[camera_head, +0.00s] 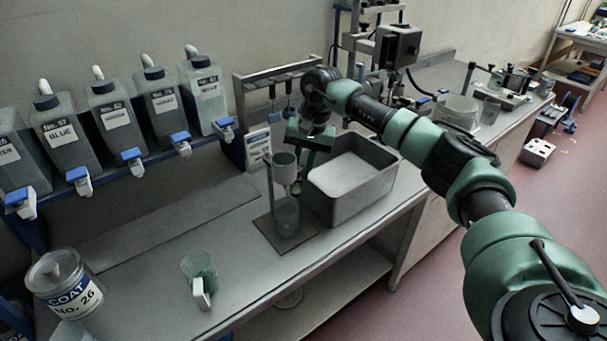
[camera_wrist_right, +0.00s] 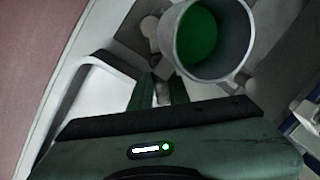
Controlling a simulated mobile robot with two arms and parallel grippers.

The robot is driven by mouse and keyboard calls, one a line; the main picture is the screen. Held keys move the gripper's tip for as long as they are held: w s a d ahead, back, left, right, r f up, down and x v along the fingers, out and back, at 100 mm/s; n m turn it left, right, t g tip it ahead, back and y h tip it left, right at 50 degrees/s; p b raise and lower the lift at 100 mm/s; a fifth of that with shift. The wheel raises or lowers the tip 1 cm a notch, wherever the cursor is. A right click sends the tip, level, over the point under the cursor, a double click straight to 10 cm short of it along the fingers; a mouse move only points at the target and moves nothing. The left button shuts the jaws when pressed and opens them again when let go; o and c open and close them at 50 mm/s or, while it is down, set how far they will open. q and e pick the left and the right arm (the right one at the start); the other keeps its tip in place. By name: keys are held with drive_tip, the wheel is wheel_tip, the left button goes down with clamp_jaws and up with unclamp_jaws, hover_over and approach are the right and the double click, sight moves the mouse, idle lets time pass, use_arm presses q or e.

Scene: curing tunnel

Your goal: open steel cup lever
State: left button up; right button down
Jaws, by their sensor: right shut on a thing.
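The steel cup (camera_head: 284,160) is held on a stand above a clear beaker (camera_head: 286,216). In the right wrist view the cup (camera_wrist_right: 247,42) shows from above with green liquid (camera_wrist_right: 200,38) inside. My right gripper (camera_head: 296,182) reaches down close beside the cup, on its right. In the wrist view its two dark green fingers (camera_wrist_right: 162,92) are shut on a small grey piece, which looks like the cup's lever (camera_wrist_right: 162,96). Most of the lever is hidden by the fingers and the gripper body. My left gripper is in neither view.
A grey open bin (camera_head: 372,195) stands just right of the cup stand, under my right arm. Several labelled bottles with blue taps (camera_head: 115,125) line the wall rack. A small jug (camera_head: 199,272) and a COAT can (camera_head: 66,285) stand on the front left bench.

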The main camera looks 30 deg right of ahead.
drive_tip(key=shift+w+a+n+b, duration=0.1)
drive_tip(key=shift+n+b, duration=0.1)
drive_tip(key=shift+n, duration=0.45)
drive_tip(key=shift+w+a+n+b, duration=0.1)
drive_tip(key=shift+n+b, duration=0.05)
drive_tip(key=shift+n, duration=0.5)
drive_tip(key=c, duration=1.3)
unclamp_jaws()
drive_tip(key=shift+g, duration=0.3)
drive_tip(key=shift+c, duration=0.2)
wheel_tip(320, 180, up, 8)
drive_tip(key=d+b, duration=0.1)
drive_tip(key=b, duration=0.1)
drive_tip(key=shift+s+d+f, duration=0.2)
drive_tip(key=shift+s, duration=0.05)
